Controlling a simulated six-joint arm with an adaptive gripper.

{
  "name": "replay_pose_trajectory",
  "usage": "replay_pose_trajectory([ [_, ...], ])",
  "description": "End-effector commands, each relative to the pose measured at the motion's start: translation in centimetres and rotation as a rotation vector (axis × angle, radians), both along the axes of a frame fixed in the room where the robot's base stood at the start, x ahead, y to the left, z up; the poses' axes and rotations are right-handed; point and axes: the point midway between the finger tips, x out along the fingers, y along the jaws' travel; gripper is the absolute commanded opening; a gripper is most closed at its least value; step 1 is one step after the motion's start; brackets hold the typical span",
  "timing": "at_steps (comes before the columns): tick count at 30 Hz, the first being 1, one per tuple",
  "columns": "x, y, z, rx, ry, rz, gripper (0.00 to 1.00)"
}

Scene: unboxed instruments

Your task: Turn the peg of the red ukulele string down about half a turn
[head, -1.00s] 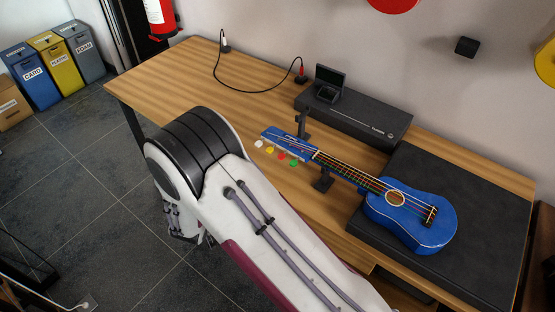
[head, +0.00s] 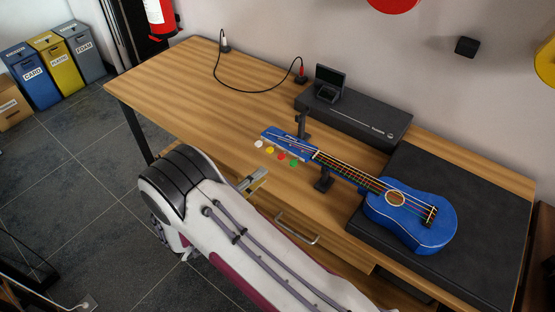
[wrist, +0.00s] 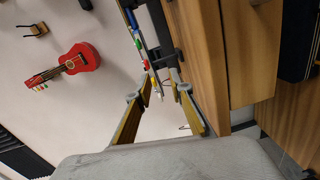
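The blue ukulele (head: 409,219) lies on its back, its neck pointing left. White, yellow, red and green pegs stick out along the near side of its headstock (head: 287,142). The red peg (head: 281,157) is between the yellow peg (head: 270,150) and the green peg (head: 293,162). My gripper (head: 262,174) shows beyond my arm, near the front table edge, on the near side of the pegs and apart from them. In the wrist view my gripper (wrist: 165,78) is open, with a gap between its fingers. The coloured pegs appear small beyond the fingertips there.
A black stand (head: 324,181) supports the neck, and a dark mat (head: 487,200) lies under the body. A black device (head: 365,119) stands behind. The table's left side (head: 185,85) is mostly clear. A drawer handle (head: 296,229) juts from the table front.

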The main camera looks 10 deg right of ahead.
Motion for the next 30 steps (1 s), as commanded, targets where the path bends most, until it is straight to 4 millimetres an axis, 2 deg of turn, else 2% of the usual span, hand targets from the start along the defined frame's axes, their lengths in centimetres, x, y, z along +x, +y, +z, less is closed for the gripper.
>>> replay_pose_trajectory([
  [3,-0.5,-0.5,1.6,-0.097,0.018,-0.023,0.21],
  [5,-0.5,-0.6,1.9,-0.124,0.029,-0.025,0.21],
  [21,-0.4,-0.7,1.9,-0.140,0.050,-0.022,0.21],
  [30,0.8,-2.1,1.9,-0.139,0.049,-0.024,0.21],
])
